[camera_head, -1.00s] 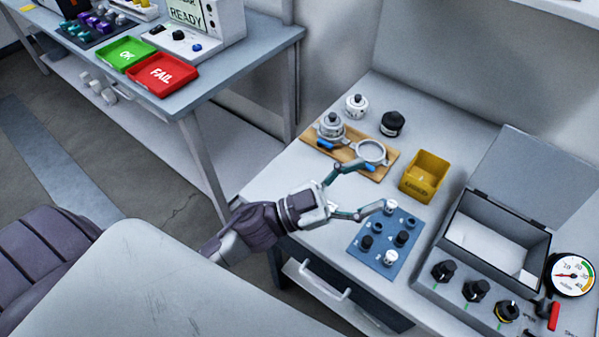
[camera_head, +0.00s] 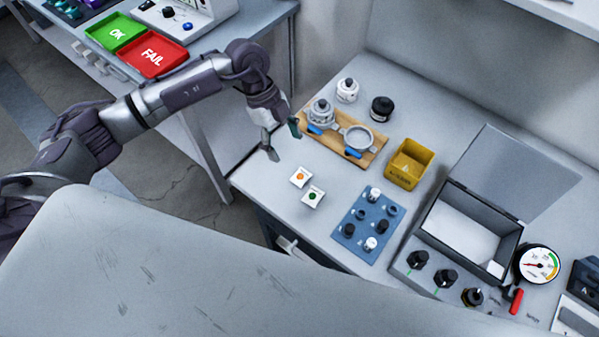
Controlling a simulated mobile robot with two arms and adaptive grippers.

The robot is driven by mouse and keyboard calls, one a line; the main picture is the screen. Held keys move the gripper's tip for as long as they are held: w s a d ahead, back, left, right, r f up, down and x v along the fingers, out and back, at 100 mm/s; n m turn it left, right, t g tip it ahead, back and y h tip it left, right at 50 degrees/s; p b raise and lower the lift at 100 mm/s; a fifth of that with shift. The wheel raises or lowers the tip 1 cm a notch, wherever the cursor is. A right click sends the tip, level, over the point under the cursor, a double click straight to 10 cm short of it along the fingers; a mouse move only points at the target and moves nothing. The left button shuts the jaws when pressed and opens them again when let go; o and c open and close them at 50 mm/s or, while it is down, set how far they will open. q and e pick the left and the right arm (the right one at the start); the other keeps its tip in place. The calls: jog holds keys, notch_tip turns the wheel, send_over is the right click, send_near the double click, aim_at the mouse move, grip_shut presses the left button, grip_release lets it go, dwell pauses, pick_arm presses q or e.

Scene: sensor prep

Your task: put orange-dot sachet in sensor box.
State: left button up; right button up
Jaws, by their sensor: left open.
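The orange-dot sachet (camera_head: 300,176) is a small white square lying flat on the grey bench. A similar sachet with a dark green dot (camera_head: 313,196) lies close by, nearer the front edge. My left gripper (camera_head: 284,143) is open and empty, just beyond and left of the orange-dot sachet, apart from it. An open grey box (camera_head: 440,225) with a raised lid and a pale interior stands at the right, with a small white piece in its right corner. Whether this is the sensor box I cannot tell. My right gripper is not in view.
A wooden board (camera_head: 375,157) holds round metal parts with blue handles. Nearby are a yellow bin (camera_head: 411,165), a blue mat (camera_head: 367,217) with small knobs, and a gauge (camera_head: 538,264). Red (camera_head: 152,54) and green (camera_head: 115,32) trays sit on another bench. Bare bench surrounds the sachets.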

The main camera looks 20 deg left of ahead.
pick_arm(q)
send_over(300, 175)
jog(key=a, duration=0.2)
jog(key=f, duration=0.4)
jog(key=shift+w+a+f, duration=0.2)
jog(key=shift+w, duration=0.15)
jog(key=shift+p+x, duration=1.05)
jog(key=shift+x, duration=1.6)
jog(key=shift+w+a, duration=0.1)
jog(key=c, duration=1)
